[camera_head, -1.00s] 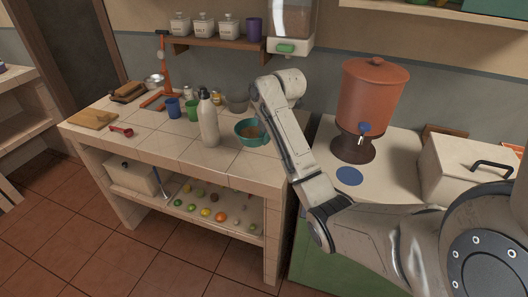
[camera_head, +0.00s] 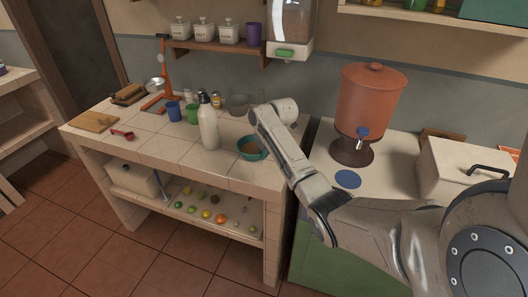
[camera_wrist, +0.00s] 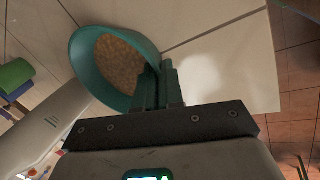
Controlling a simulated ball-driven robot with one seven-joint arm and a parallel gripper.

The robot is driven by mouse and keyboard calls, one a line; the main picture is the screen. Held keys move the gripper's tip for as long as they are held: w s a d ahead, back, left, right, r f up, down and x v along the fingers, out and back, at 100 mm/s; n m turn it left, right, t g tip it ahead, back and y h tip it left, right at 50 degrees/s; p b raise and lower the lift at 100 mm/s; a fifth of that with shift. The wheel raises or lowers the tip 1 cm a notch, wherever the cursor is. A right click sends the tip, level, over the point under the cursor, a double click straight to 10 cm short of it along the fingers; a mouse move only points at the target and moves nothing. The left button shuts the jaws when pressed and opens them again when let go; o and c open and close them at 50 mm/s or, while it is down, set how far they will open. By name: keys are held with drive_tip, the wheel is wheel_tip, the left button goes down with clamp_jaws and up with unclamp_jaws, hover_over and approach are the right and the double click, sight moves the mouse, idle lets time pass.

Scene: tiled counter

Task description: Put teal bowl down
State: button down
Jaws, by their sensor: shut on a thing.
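The teal bowl (camera_head: 243,152) is over the front right part of the tiled counter (camera_head: 165,150), roughly level, with brown grainy contents. I cannot tell whether its base touches the tiles. In the wrist view the bowl (camera_wrist: 90,72) is at upper left, and my gripper (camera_wrist: 160,78) is shut on its near rim, one finger inside and one outside. In the head view my arm comes from the right, and the fingers are too small and hidden to make out.
A white bottle (camera_head: 208,127) stands just left of the bowl, with green (camera_head: 193,113) and blue (camera_head: 173,111) cups beyond. A clear bowl (camera_head: 238,104) is behind. Bare tiles lie left of the bowl along the counter front. A terracotta dispenser (camera_head: 371,100) stands on the right counter.

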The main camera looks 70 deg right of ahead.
drive_tip(key=shift+f, duration=0.15)
drive_tip(key=c, duration=1.3)
unclamp_jaws()
drive_tip(key=shift+o, duration=0.2)
